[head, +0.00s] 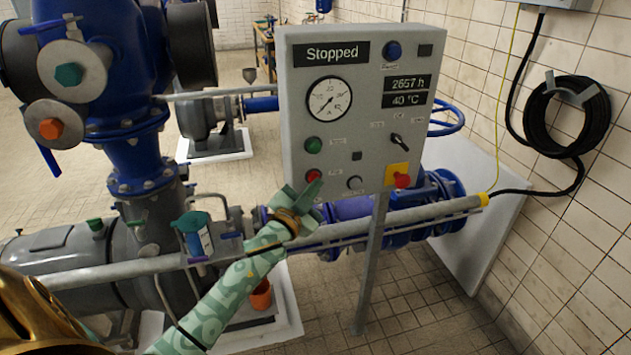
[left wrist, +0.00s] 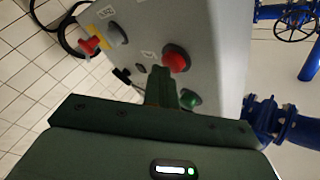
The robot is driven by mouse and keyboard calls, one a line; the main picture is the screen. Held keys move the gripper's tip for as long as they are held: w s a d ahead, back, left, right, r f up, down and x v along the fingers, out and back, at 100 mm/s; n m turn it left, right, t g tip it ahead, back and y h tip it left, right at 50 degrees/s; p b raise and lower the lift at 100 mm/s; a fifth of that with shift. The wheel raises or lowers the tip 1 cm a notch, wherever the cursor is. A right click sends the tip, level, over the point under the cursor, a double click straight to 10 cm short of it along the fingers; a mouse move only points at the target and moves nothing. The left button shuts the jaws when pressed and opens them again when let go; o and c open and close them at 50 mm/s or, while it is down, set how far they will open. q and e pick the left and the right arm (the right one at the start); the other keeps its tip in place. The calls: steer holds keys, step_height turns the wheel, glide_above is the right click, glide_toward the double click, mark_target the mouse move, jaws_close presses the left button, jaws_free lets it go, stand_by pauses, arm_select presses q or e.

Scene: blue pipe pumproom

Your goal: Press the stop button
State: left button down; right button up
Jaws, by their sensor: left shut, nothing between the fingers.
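The grey control panel (head: 359,60) stands on a post and its display reads "Stopped". The red stop button (head: 313,176) is low on the panel's left side, below the green button (head: 313,145). My left gripper (head: 314,189) is shut and empty, its tips at the lower edge of the red button. In the left wrist view the shut fingers (left wrist: 161,74) are beside the red button (left wrist: 176,58), with the green button (left wrist: 190,99) close by. I cannot tell whether the fingertips touch the red button. My right gripper is not in view.
A red mushroom knob (head: 402,181) on a yellow plate is at the panel's lower right. A black rotary switch (head: 399,143) is above it. A grey pipe rail (head: 390,217) crosses below the panel. A black hose coil (head: 567,115) hangs on the tiled wall.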

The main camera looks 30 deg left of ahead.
arm_select(q)
steer(key=s+d+p, duration=0.1)
steer(key=s+d, duration=0.3)
steer(key=shift+d+p, duration=0.3)
steer(key=shift+p, duration=0.1)
stand_by(0.6)
step_height(320, 180, down, 18)
steer(key=s+r+n+g, duration=0.1)
steer(key=s+n+g, duration=0.1)
steer(key=g, duration=0.2)
steer(key=s+d+f+g+b, duration=0.1)
steer(key=s+f+g, duration=0.3)
steer(key=f, duration=0.6)
steer(key=s+d+f+g+b, duration=0.1)
steer(key=s+d+f+g, duration=0.1)
steer(key=s+f, duration=0.7)
steer(key=s+d+f+g+b, duration=0.1)
steer(key=s+f+g, duration=0.2)
steer(key=s+f, duration=0.4)
steer(key=s+d+f+g+h+b, duration=0.1)
steer(key=s+f+g, duration=0.2)
steer(key=s+f, duration=0.4)
steer(key=s+d+f+g+b, duration=0.1)
steer(key=s+f, duration=0.7)
steer(key=s, duration=1.3)
steer(key=shift+d+n+g+b, duration=0.4)
steer(key=shift+g+b, duration=0.15)
steer(key=shift+g, duration=0.35)
